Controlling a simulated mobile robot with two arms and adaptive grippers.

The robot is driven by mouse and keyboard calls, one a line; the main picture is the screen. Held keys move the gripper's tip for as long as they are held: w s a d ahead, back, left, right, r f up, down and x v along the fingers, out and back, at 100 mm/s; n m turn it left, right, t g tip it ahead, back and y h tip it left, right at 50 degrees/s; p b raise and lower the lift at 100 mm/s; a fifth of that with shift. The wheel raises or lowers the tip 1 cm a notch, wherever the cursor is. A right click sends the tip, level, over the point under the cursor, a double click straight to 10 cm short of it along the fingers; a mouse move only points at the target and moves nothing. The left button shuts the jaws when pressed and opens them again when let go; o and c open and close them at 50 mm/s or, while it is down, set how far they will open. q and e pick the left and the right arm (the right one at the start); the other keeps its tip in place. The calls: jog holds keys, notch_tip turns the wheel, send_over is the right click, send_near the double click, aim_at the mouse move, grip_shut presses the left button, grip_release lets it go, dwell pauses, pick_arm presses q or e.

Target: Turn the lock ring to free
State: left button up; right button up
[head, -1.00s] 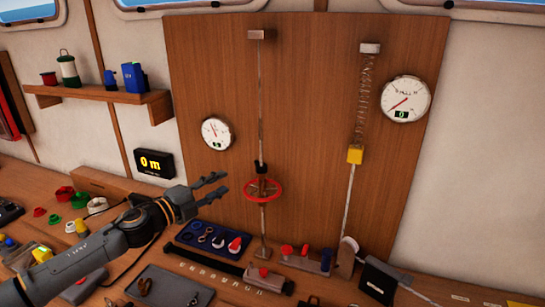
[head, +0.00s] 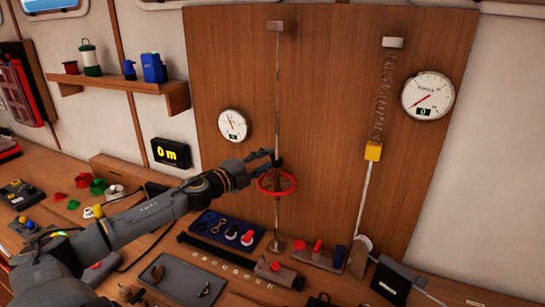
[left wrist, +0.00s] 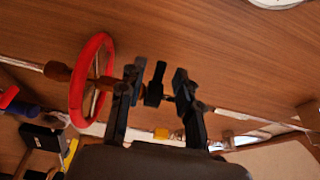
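A black collar (left wrist: 154,88), which looks like the lock ring, sits on the upright metal rod (head: 277,100) just above the red handwheel (head: 294,188). In the left wrist view the red handwheel (left wrist: 76,85) is to the left of my fingers. My left gripper (head: 268,158) is at the rod, above the wheel. In the left wrist view its fingers (left wrist: 155,90) are apart, one on each side of the collar, with gaps visible. In the head view the fingers largely hide the collar. My right gripper is not in view.
A second rod with a spring (head: 382,100) and a yellow block (head: 373,151) stands to the right. Dials (head: 428,95) are on the wooden panel (head: 330,60). A blue tray (head: 212,228) and a row of levers stand on the bench below.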

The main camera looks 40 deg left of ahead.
aim_at(271, 157)
pick_arm(q)
jog(key=shift+w+d+p, duration=0.1)
jog(key=shift+w+p, duration=0.4)
jog(key=shift+w, duration=1.2)
grip_shut()
